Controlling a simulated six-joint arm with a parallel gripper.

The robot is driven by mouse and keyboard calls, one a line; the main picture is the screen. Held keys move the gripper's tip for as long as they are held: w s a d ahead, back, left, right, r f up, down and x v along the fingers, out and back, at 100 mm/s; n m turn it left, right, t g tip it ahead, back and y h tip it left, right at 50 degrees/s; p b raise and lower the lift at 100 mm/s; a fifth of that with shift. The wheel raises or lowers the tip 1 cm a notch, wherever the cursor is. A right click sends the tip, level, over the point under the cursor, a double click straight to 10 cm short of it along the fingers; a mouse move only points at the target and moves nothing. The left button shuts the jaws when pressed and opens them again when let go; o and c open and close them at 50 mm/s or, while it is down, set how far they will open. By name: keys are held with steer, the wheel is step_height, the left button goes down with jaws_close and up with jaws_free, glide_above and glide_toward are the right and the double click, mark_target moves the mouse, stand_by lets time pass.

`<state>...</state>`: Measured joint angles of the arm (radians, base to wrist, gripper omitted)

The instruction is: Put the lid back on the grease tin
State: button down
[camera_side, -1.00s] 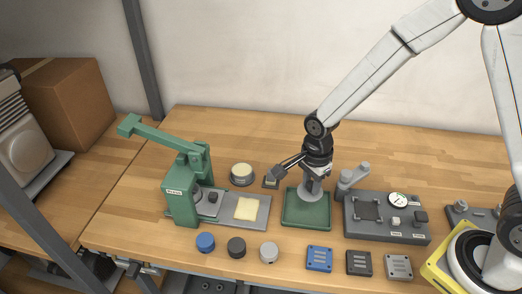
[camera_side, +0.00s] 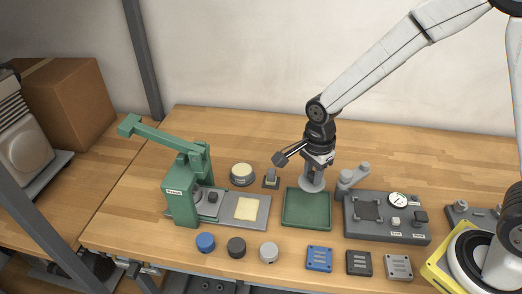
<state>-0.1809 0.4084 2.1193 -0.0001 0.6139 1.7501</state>
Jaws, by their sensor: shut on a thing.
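The grease tin (camera_side: 242,176) is a short round grey tin with a cream top, standing open on the bench right of the green press. My gripper (camera_side: 317,168) points down and is shut on the lid (camera_side: 312,185), a light grey disc with an upright grip part. The lid appears level, in the air at the back edge of the green tray (camera_side: 305,222), to the right of the tin and apart from it. The fingertips are small and partly hidden at this size.
A small dark stand with a grey block (camera_side: 271,180) sits between tin and lid. The green press (camera_side: 180,190) with its raised lever stands left of the tin. A grey gauge unit (camera_side: 385,225) is right of the tray. Round knobs and square plates line the front edge.

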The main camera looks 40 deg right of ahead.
mark_target(242, 169)
steer(key=shift+w, duration=0.1)
steer(key=w+a+n, duration=0.3)
steer(key=w+n, duration=0.1)
steer(key=w, duration=0.6)
steer(key=w+a+n, duration=0.4)
steer(key=w+n, duration=0.1)
steer(key=w, duration=0.4)
steer(key=shift+w+a, duration=0.2)
steer(key=shift+w, duration=0.15)
steer(key=shift+f, duration=0.1)
steer(key=shift+f, duration=3)
steer(key=shift+f, duration=0.2)
steer(key=shift+c, duration=1.9)
jaws_free()
steer(key=shift+o, duration=0.3)
